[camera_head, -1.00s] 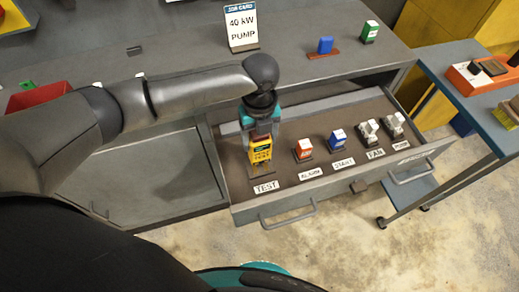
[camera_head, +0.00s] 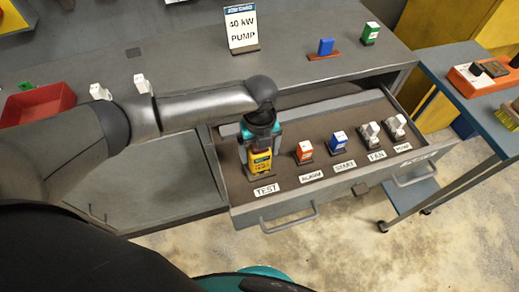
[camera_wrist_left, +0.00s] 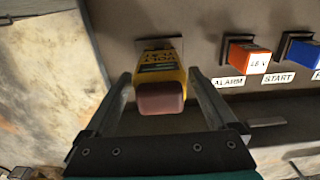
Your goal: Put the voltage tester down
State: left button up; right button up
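The voltage tester (camera_head: 261,162) is yellow with a dark reddish-brown end. It is upright at its place behind the TEST label (camera_head: 266,190) in the open drawer (camera_head: 290,186). My left gripper (camera_head: 262,148) is above it, pointing down, with its fingers on either side of the tester. My right gripper is not in view.
An orange ALARM block (camera_head: 304,150), a blue START block (camera_head: 338,142) and two grey-white pieces stand right of the tester in the drawer. A 40 kW pump card (camera_head: 241,28) and a red bin (camera_head: 38,105) are on the bench. A blue cart stands at right.

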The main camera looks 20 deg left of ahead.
pick_arm(q)
jog(key=shift+o, duration=0.5)
jog(key=shift+r, duration=0.1)
jog(key=shift+r, duration=0.35)
notch_tip(320, 180, up, 12)
jog(key=p, duration=0.2)
jog(key=shift+f+p, duration=0.25)
jog(key=shift+p, duration=0.15)
jog(key=shift+f, duration=0.1)
